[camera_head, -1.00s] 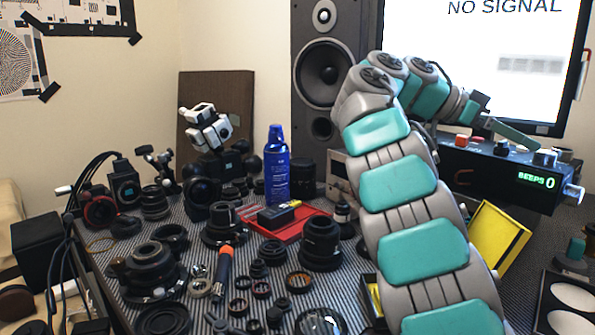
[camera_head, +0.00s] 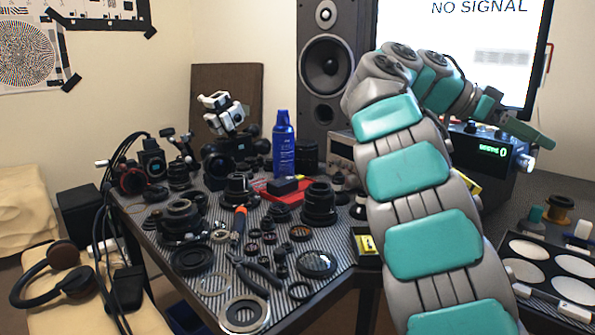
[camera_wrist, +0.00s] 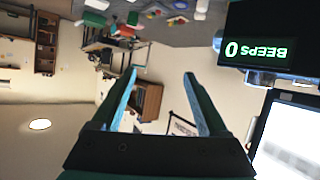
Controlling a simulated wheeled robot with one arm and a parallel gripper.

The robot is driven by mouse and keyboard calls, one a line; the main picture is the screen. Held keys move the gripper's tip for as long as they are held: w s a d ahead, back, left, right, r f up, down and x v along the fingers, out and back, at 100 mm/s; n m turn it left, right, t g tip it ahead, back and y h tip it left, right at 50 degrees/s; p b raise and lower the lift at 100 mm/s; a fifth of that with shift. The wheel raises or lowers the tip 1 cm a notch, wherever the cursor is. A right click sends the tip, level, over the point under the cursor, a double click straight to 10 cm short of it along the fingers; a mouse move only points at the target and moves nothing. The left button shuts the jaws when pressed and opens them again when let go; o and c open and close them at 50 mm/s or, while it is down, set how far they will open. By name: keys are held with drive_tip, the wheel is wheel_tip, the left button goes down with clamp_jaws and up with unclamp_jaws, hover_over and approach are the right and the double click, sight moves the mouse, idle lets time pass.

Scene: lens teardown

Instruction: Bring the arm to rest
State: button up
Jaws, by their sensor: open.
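My arm, grey with teal pads, rises from the bottom right of the head view and bends over to the right near the top. My gripper (camera_head: 527,128) is at its end, in the air in front of the monitor's lower right, near the box with the green display (camera_head: 493,151). In the wrist view my gripper (camera_wrist: 157,82) shows two teal fingers spread apart with nothing between them. The wrist view is upside down and looks out across the room, with the display box (camera_wrist: 258,45) at its upper right.
The striped table (camera_head: 325,287) holds many lens parts, a blue spray can (camera_head: 284,145), a red tray (camera_head: 268,196) and pliers (camera_head: 255,273). A speaker (camera_head: 325,75) and monitor (camera_head: 500,50) stand behind. A case of white discs (camera_head: 528,249) lies at right. Headphones (camera_head: 50,275) are at lower left.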

drive_tip(key=s+a+f+n+t+y, duration=0.1)
drive_tip(key=s+a+f+n+y, duration=0.1)
drive_tip(key=s+a+f+n, duration=0.3)
drive_tip(key=s+a+f+n+y, duration=0.1)
drive_tip(key=s+f+n+y, duration=0.15)
drive_tip(key=f, duration=0.55)
drive_tip(key=s+a+f+n+t+y, duration=0.1)
drive_tip(key=s+a+f+n, duration=0.3)
drive_tip(key=f, duration=0.2)
drive_tip(key=s+a+f+n+y, duration=0.7)
drive_tip(key=s+a+f+n, duration=0.1)
drive_tip(key=s+a+f, duration=0.9)
drive_tip(key=a+f, duration=0.2)
drive_tip(key=a, duration=0.1)
drive_tip(key=shift+s+f+n, duration=0.25)
drive_tip(key=shift+s+n, duration=0.05)
drive_tip(key=shift+n, duration=0.05)
